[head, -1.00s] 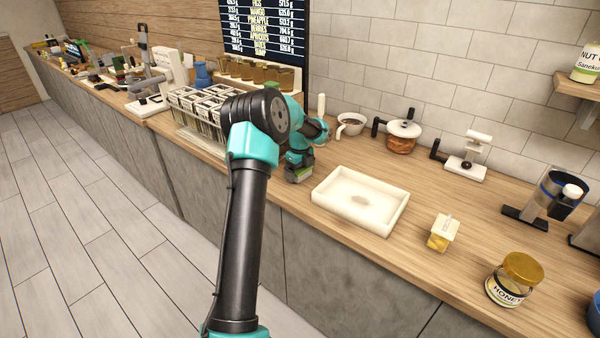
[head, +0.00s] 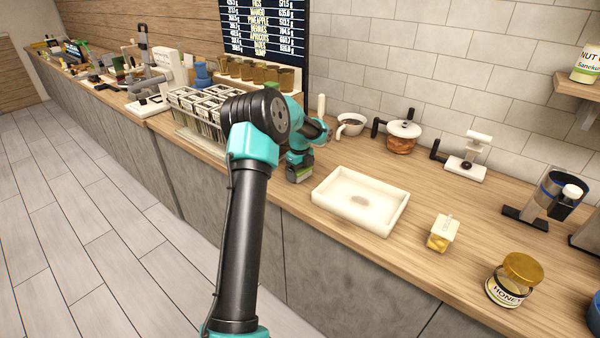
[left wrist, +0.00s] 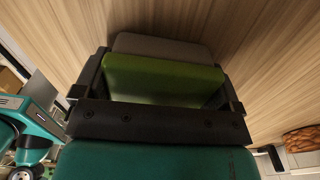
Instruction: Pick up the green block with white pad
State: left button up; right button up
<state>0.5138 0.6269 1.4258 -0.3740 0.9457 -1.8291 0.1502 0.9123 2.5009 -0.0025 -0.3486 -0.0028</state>
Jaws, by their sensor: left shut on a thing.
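The green block (left wrist: 160,78) shows large in the left wrist view, with its pale pad (left wrist: 165,48) along its far side. My left gripper (left wrist: 158,85) is shut on the block, one finger at each side. In the head view my left gripper (head: 298,170) is low over the counter, left of the white tray. The block (head: 302,174) shows there only as a small green and pale strip under the gripper. Whether it touches the counter is hard to tell. My right gripper is not in view.
The white tray (head: 330,206) lies empty on the counter (head: 395,255), close on the right. A rack of jars (head: 195,135) stands to the left. A white bowl (head: 352,133) and a lidded pot (head: 402,142) stand behind. A yellow block with a pale top (head: 440,240) and a honey jar (head: 506,290) are farther right.

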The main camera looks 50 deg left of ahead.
pick_arm(q)
jog(key=shift+r, duration=0.1)
notch_tip(320, 180, up, 10)
jog(key=shift+f, duration=0.1)
dwell(0.3)
jog(key=o, duration=0.4)
jog(key=c, duration=0.3)
